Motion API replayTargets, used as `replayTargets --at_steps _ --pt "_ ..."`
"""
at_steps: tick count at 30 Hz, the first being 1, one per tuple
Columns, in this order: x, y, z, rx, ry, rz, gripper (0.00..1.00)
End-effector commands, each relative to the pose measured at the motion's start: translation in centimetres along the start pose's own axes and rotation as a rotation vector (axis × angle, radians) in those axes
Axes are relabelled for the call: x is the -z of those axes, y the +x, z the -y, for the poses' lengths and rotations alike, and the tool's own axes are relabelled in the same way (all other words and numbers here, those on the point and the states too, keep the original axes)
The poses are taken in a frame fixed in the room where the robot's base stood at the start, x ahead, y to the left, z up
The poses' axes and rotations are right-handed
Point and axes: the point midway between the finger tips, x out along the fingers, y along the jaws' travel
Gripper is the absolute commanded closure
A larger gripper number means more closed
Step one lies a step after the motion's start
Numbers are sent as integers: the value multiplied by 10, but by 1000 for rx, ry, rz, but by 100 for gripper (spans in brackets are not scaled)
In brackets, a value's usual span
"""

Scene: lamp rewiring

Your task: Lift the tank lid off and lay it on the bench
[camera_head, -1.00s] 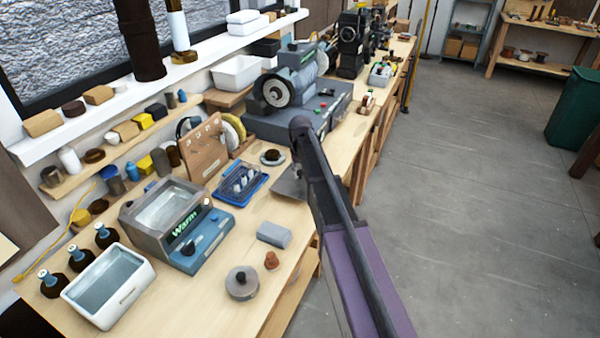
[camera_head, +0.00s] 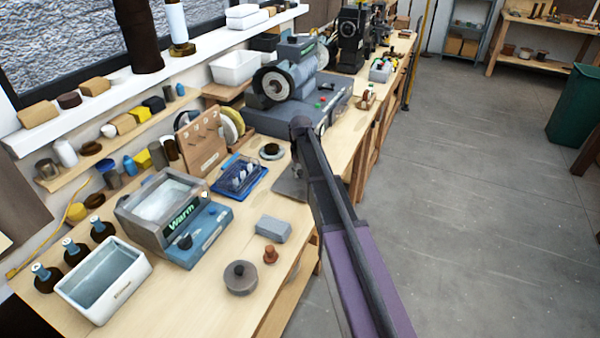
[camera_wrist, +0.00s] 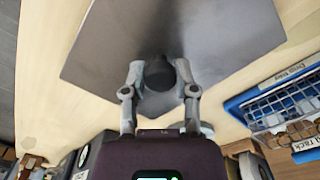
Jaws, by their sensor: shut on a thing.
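The tank lid is a flat grey metal plate (camera_wrist: 215,35) with a dark knob (camera_wrist: 158,72). In the wrist view my gripper (camera_wrist: 160,76) is shut on that knob, its two fingers either side. In the head view part of the lid (camera_head: 287,188) shows beside my arm, over the bench (camera_head: 200,305), right of the blue rack. My arm hides the rest of it and the gripper. I cannot tell whether the lid touches the bench. The tank marked "Warm" (camera_head: 196,232) stands at left with its top open and pale liquid inside.
The blue rack (camera_head: 250,185) also shows in the wrist view (camera_wrist: 240,105), close to the lid. A grinder (camera_head: 290,85) stands behind. A grey block (camera_head: 273,229), a small brown piece (camera_head: 270,255) and a round grey pot (camera_head: 240,279) lie near the front edge. A white basin (camera_head: 128,295) is at left.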

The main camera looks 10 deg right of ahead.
Motion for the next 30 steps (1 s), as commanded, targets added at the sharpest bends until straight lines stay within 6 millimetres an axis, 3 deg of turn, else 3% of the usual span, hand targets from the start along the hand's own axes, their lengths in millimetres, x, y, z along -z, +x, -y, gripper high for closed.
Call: replayTargets --at_steps 17,18,21,22,30 --pt "0 5 1 0 -1 0 100" --pt "0 5 1 0 -1 0 56" --pt "0 5 1 0 -2 0 27" --pt "0 5 1 0 -2 0 22" --pt "0 5 1 0 -1 0 22"
